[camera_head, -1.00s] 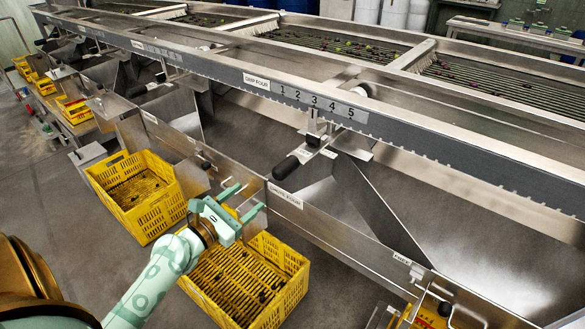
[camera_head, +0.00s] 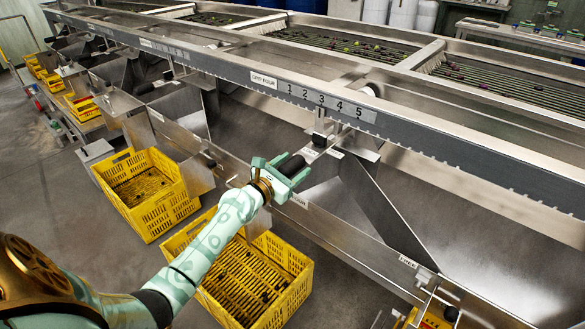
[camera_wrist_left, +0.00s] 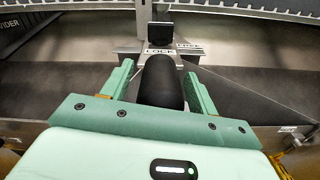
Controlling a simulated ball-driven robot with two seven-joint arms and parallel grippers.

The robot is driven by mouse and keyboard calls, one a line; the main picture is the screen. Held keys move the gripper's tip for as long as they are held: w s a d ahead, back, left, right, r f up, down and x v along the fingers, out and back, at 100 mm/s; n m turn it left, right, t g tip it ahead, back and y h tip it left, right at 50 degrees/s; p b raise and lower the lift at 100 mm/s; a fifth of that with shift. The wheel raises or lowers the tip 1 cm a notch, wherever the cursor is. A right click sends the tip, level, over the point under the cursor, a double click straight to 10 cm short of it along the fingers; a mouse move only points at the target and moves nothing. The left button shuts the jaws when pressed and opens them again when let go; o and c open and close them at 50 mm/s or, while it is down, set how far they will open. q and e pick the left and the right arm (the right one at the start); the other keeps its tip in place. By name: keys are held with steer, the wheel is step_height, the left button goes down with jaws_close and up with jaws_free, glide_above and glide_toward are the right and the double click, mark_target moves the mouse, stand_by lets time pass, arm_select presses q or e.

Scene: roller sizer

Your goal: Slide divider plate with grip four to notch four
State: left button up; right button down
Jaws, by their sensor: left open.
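The black grip (camera_head: 294,165) is a rounded bar on a metal arm under the notched rail (camera_head: 450,153). Its carriage (camera_head: 321,128) sits at the rail, below about the number 3 of the number strip (camera_head: 325,102). The divider plate (camera_head: 375,205) slants down from there into the chute. My left gripper (camera_head: 296,170) is open at the outer end of the grip. In the left wrist view the black grip (camera_wrist_left: 160,82) lies between the two spread green fingers of my left gripper (camera_wrist_left: 157,75), with a gap on both sides. A LOCK label (camera_wrist_left: 159,52) shows beyond it. My right gripper is not in view.
A yellow crate (camera_head: 305,283) with small dark fruit stands below my left arm. Another crate (camera_head: 157,218) stands left. The chute's front wall (camera_head: 345,232) runs under the gripper. Roller beds (camera_head: 505,82) lie behind the rail.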

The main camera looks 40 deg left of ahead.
arm_select(q)
jaws_close()
steer(key=d+p, duration=0.1)
steer(key=d, duration=0.5)
steer(key=shift+s+p, duration=0.25)
steer(key=shift+p, duration=0.05)
jaws_free()
steer(key=s+a, duration=0.1)
steer(key=s, duration=1.5)
steer(key=shift+s+a, duration=0.1)
